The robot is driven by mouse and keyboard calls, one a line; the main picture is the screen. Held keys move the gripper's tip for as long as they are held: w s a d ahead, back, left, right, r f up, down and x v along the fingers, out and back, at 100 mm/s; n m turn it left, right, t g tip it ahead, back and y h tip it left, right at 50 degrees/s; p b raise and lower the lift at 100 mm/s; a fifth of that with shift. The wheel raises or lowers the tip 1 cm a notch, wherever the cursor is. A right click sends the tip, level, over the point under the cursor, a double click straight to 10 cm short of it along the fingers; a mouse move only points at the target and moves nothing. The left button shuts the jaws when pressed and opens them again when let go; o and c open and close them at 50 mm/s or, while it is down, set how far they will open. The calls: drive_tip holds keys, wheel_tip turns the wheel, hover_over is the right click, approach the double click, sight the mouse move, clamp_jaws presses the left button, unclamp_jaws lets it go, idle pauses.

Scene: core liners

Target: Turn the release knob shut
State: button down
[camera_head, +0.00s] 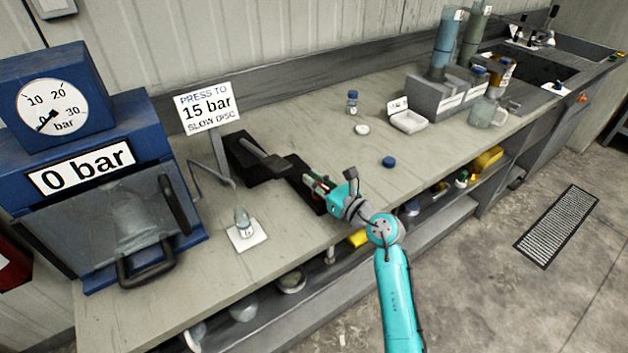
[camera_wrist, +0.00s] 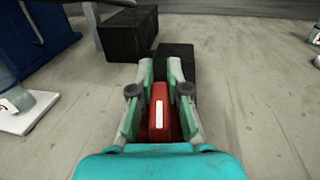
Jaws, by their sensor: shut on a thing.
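The release knob (camera_wrist: 158,112) is red with a white stripe and sits between my gripper's fingers in the wrist view. My gripper (camera_wrist: 160,72) is shut on it, with a finger on each side. In the head view my gripper (camera_head: 316,185) is low at the black pump base (camera_head: 300,180), and the knob is mostly hidden by the fingers. The black pump block (camera_head: 243,160) with its grey lever (camera_head: 265,154) stands to the left. The dial gauge (camera_head: 52,105) has its needle near zero, and the display (camera_head: 82,167) reads 0 bar.
The blue press (camera_head: 140,130) with a clear guard stands at left. A small flask stands on a white pad (camera_head: 247,235) near the front edge. A sign (camera_head: 207,108) says to press to 15 bar. A blue cap (camera_head: 388,161) lies right of my gripper.

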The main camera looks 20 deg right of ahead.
drive_tip(key=shift+d+m+t+h, duration=0.15)
drive_tip(key=shift+m+t+h, duration=0.45)
drive_tip(key=shift+m+h, duration=0.65)
drive_tip(key=shift+w+n+h, duration=0.1)
drive_tip(key=shift+n+h, duration=0.15)
drive_tip(key=c, duration=1.1)
unclamp_jaws()
drive_tip(key=v, duration=1.2)
